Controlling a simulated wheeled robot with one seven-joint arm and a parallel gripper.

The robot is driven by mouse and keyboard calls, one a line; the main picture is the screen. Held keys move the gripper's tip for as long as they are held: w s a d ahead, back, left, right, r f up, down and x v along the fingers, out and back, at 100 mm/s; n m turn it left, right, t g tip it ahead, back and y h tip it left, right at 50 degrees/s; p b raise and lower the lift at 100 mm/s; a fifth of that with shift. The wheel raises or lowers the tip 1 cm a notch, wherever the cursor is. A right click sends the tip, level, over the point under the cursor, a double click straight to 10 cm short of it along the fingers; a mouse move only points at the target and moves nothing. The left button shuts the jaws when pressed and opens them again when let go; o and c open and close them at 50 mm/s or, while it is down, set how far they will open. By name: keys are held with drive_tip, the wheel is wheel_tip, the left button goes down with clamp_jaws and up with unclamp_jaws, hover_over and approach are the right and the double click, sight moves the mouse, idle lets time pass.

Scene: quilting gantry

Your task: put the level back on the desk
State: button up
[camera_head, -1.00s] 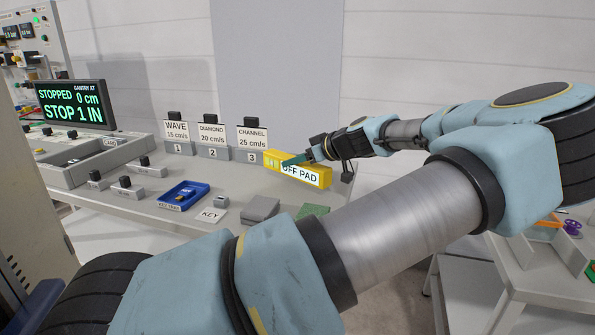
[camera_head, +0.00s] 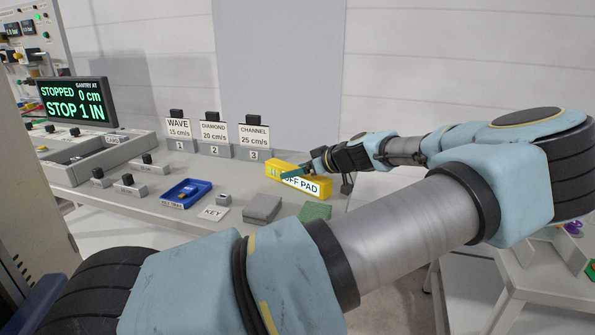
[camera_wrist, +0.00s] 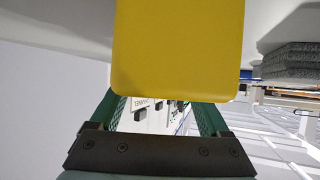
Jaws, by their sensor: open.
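The level is a yellow block (camera_head: 275,171) with a white "OFF PAD" face. It is at the right part of the grey desk (camera_head: 125,205), just right of the CHANNEL block. It appears to rest on the desktop, but its underside is not clear. My gripper (camera_head: 295,171) is open at the level, its green fingers crossing the upper edge of the level's face. In the wrist view the level (camera_wrist: 180,50) fills the upper middle, and my gripper's green fingers (camera_wrist: 163,108) show on either side below it. Any finger contact is hidden.
WAVE, DIAMOND and CHANNEL blocks (camera_head: 253,140) stand left of the level. A grey block (camera_head: 262,208), a green pad (camera_head: 315,211), a KEY card (camera_head: 213,213) and a blue key tray (camera_head: 186,194) lie in front. The display (camera_head: 76,101) reads STOPPED.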

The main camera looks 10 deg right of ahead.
drive_tip(key=shift+r, duration=0.15)
drive_tip(key=shift+s+d, duration=0.25)
drive_tip(key=shift+d, duration=0.05)
wheel_tip(320, 180, up, 6)
drive_tip(key=b, duration=0.3)
hover_over(329, 181)
drive_tip(key=shift+f, duration=0.2)
